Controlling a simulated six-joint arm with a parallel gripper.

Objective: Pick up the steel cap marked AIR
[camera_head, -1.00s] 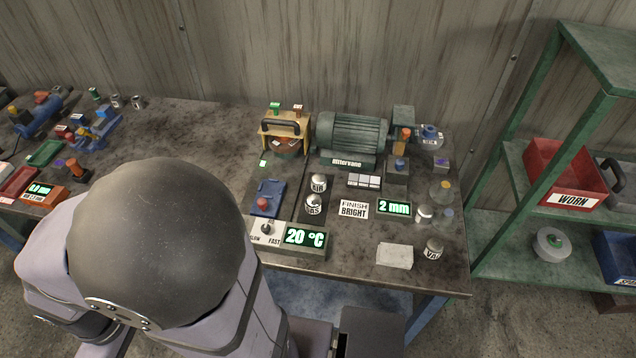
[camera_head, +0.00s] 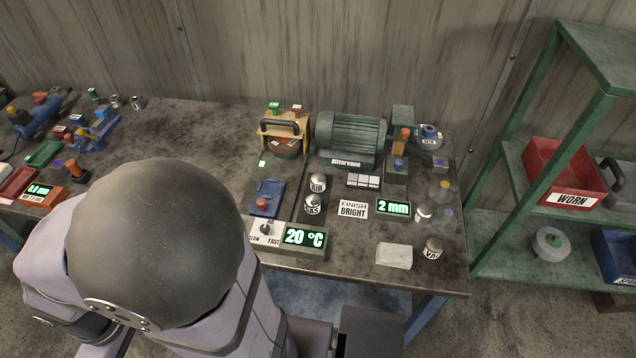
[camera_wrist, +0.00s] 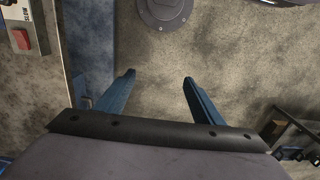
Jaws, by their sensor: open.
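The steel cap marked AIR (camera_head: 317,183) stands upright on the workbench (camera_head: 345,247) in the head view. A similar steel cap marked GAS (camera_head: 312,204) stands just in front of it, and another cap, with partly legible lettering starting with VA (camera_head: 433,249), is near the front right. My gripper (camera_wrist: 158,82) shows in the wrist view with its two blue fingers apart and nothing between them. It points down at bare floor, away from the AIR cap, which is not in the wrist view. In the head view my fingertips are not visible.
A 20 °C display (camera_head: 304,237) and a blue block with a red knob (camera_head: 267,198) stand left of the caps. A green motor (camera_head: 350,134) is behind. A FINISH BRIGHT plate (camera_head: 353,209) lies right. A green shelf (camera_head: 512,255) stands beyond the bench's right end.

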